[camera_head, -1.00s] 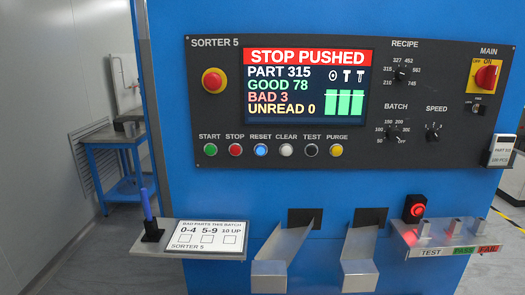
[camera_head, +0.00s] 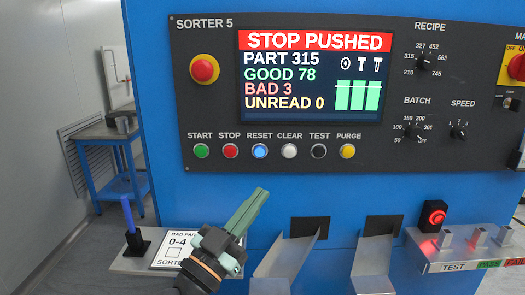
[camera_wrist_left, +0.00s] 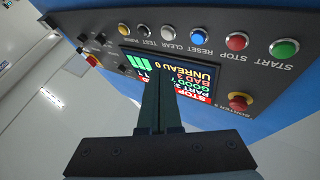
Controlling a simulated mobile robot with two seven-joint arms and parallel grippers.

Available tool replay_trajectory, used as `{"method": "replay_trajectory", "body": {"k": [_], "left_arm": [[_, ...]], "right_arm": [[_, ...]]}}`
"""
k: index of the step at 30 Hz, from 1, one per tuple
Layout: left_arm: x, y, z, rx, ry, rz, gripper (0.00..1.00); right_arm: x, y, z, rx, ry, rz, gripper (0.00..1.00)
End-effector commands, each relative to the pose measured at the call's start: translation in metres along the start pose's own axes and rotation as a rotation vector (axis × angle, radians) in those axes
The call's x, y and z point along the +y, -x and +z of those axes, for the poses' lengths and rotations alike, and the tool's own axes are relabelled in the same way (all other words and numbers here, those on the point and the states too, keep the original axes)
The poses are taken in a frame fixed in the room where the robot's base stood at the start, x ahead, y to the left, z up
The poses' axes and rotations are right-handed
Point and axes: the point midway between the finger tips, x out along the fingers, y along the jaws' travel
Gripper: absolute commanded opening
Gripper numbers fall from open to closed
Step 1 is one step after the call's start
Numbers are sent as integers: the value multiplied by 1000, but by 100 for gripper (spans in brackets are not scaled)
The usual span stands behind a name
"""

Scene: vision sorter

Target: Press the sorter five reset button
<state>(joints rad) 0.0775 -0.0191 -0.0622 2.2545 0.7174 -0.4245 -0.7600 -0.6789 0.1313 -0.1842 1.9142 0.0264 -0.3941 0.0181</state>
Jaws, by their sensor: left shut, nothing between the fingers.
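The blue reset button (camera_head: 260,151) is lit and sits under its RESET label on the dark Sorter 5 panel (camera_head: 215,110), between the red STOP button (camera_head: 230,151) and the white CLEAR button (camera_head: 289,151). It also shows in the left wrist view (camera_wrist_left: 197,37). My left gripper (camera_head: 258,195) is shut and empty, green fingers together, pointing up toward the panel. In the head view its tips appear a little below the reset button; they look apart from it. In the left wrist view the fingers (camera_wrist_left: 158,82) overlap the screen. My right gripper is not in view.
The screen (camera_head: 310,75) reads STOP PUSHED. A red emergency knob (camera_head: 204,69) is at the panel's left. Below are a shelf with a pen holder (camera_head: 135,243) and card, two metal chutes (camera_head: 288,262), and a test shelf (camera_head: 430,258) with a red-lit button.

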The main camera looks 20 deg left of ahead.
Motion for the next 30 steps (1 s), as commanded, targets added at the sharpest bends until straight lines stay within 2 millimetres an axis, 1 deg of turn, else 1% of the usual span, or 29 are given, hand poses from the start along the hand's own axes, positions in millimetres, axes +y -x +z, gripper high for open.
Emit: {"method": "replay_trajectory", "body": {"k": [1,3,6,9,20,23,30], "left_arm": [[-2,-3,-11,30,-9,-1,0],[-3,-5,-22,57,-18,0,0],[-4,-6,-29,76,-25,0,0],[-4,-6,-31,81,-26,0,0],[-6,-10,-28,79,-26,0,0],[-11,-16,-23,78,-26,-1,0],[-28,-40,-8,79,-25,-2,0]], "right_arm": [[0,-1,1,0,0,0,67],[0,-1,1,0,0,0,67],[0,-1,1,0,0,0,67],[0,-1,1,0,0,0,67],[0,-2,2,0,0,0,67],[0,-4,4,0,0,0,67],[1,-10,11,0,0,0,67]]}}
